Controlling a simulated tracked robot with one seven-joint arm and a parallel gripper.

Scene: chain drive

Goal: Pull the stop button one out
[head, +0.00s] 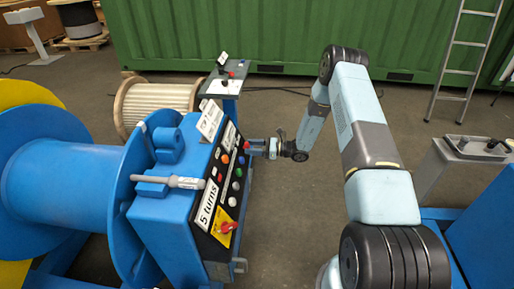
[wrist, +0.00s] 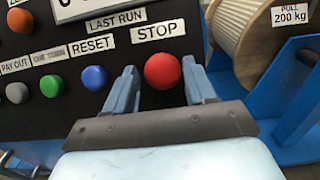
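The red round stop button (wrist: 162,70) sits on the black panel under the label "STOP" in the wrist view. It also shows as a small red spot in the head view (head: 246,145), at the far end of the panel. My gripper (wrist: 160,66) is open, with one blue finger on each side of the button. A gap shows between the left finger and the button; the right finger is closer, and I cannot tell whether it touches. In the head view my gripper (head: 262,146) points left at the panel. How far out the button stands cannot be told.
A blue button (wrist: 94,78) under "RESET", a green button (wrist: 51,86) and a grey one (wrist: 16,92) lie to the left. A red knob on a yellow plate (head: 225,227) is at the panel's near end. A wooden cable reel (wrist: 248,40) stands at the right.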

